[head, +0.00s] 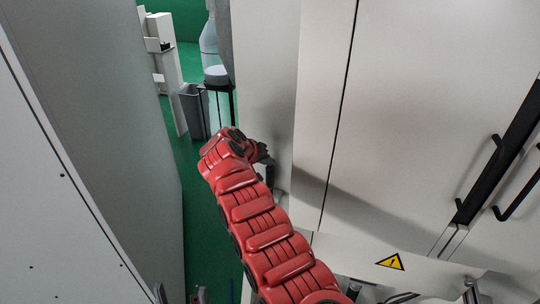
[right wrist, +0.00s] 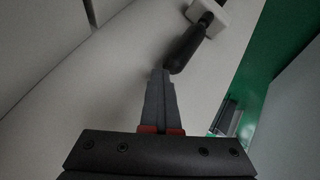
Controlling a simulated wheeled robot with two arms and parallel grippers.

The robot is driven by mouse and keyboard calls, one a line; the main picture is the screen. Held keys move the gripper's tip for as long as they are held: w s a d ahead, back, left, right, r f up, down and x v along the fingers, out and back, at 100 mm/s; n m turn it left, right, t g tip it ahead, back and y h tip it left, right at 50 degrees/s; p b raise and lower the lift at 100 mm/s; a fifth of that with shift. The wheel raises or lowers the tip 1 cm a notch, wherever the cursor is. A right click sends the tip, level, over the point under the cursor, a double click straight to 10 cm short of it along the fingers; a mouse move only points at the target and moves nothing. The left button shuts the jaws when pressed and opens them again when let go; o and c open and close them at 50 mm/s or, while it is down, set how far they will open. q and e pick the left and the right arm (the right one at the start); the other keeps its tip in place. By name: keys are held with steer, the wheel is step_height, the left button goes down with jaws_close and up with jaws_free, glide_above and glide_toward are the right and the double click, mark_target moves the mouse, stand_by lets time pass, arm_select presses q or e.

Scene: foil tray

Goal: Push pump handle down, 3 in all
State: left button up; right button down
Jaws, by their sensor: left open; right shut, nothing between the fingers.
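In the right wrist view a black rod-like handle (right wrist: 187,46) runs out from a white block (right wrist: 208,15) on a pale panel. I take it for the pump handle. My right gripper (right wrist: 160,72) is shut and empty, its fingertips right at the handle's near end. I cannot tell whether they touch it. In the head view my red right arm reaches up along the pale cabinet, and its gripper (head: 262,157) is partly hidden behind the wrist. The handle is not clear there. My left gripper (head: 181,295) is open and empty at the bottom edge.
Pale cabinets (head: 410,110) with black handles stand to the right, and a tall grey panel (head: 90,110) to the left. A narrow strip of green floor (head: 200,235) lies between. A grey bin (head: 194,110) and a clear bottle (head: 212,50) stand further back.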

steer(key=shift+r, duration=0.1)
steer(key=shift+w+r, duration=0.1)
steer(key=shift+r, duration=2.7)
steer(key=shift+r, duration=0.1)
step_height(320, 180, up, 5)
steer(key=shift+p, duration=1)
